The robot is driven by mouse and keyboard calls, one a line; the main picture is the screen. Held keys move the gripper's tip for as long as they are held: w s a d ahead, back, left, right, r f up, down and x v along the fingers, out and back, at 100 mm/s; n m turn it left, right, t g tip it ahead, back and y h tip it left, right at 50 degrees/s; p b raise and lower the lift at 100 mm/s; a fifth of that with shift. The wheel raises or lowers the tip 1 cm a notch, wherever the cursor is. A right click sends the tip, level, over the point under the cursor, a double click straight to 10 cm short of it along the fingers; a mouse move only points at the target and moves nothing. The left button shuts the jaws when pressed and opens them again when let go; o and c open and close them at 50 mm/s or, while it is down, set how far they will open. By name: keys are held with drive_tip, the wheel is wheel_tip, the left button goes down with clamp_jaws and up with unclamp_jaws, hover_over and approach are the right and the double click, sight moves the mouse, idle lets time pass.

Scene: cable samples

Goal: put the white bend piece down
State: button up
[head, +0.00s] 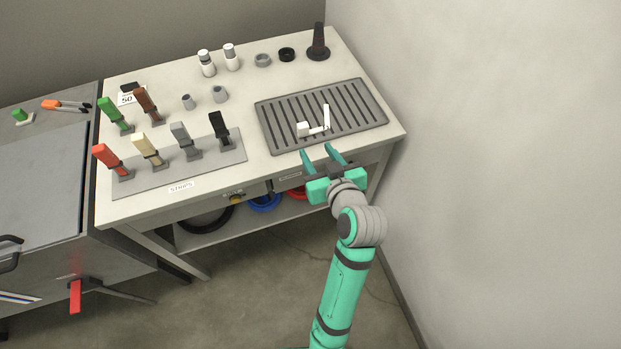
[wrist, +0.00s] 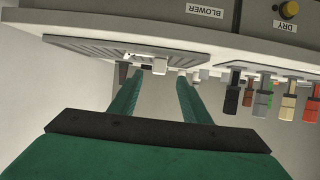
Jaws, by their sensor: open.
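The white bend piece (head: 303,129) rests on the slotted grey drain tray (head: 370,97), near its front edge. It has a block at its left end and a thin arm standing up at its right. My gripper (head: 319,154) is open and empty, just in front of the tray's front edge, apart from the piece. In the wrist view, which looks upside down, the white piece (wrist: 160,67) shows between and beyond the two green fingers (wrist: 159,80).
A strip board (head: 215,160) with several coloured handles stands left of the tray. A wall (head: 480,130) rises on the right.

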drive_tip(key=s+f+m+h, duration=0.4)
drive_tip(key=s+f, duration=0.8)
drive_tip(key=s, duration=0.3)
drive_tip(key=s+a+t, duration=0.1)
drive_tip(key=s, duration=0.9)
drive_tip(key=shift+s+a+f+h, duration=0.2)
drive_tip(key=shift+s+a+h, duration=0.1)
drive_tip(key=shift+n+t, duration=0.4)
drive_tip(key=shift+t, duration=0.2)
drive_tip(key=v, duration=0.6)
drive_tip(key=a+r+v, duration=0.1)
drive_tip(key=v, duration=0.1)
drive_tip(key=shift+s+r, duration=0.15)
drive_tip(key=shift+s, duration=0.05)
drive_tip(key=shift+c, duration=0.3)
drive_tip(key=shift+s+a+r, duration=0.1)
drive_tip(key=shift+s+r, duration=0.05)
drive_tip(key=shift+c, duration=1.2)
